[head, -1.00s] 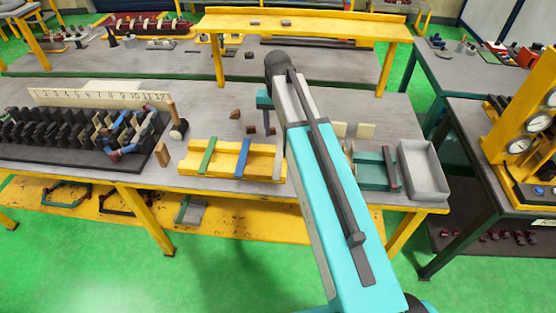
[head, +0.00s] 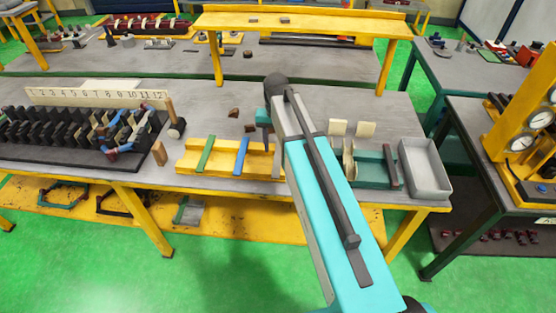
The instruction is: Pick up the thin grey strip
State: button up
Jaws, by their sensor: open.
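A yellow tray (head: 220,168) on the near bench carries a green strip (head: 205,154) and a blue strip (head: 241,155). A thin grey strip (head: 277,160) shows at the tray's right end, partly hidden by my arm. My gripper (head: 267,138) hangs just above the back edge of the tray, between the blue strip and the grey strip in the picture. Its dark fingers point down and are open, with nothing seen between them. One finger is partly hidden, and the height above the strip is hard to tell.
A numbered board (head: 100,97) and a row of black slotted parts (head: 60,128) stand at left. Small brown pieces (head: 234,113) lie behind the tray. Right of my arm are pale upright plates (head: 338,128), a green fixture (head: 370,168) and an empty grey box (head: 427,188).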

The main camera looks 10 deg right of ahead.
aim_at(278, 161)
jog(key=shift+d+f+b, duration=0.2)
jog(key=shift+f+b, duration=1.45)
jog(key=shift+f, duration=0.95)
grip_shut()
jog(key=shift+r, duration=0.15)
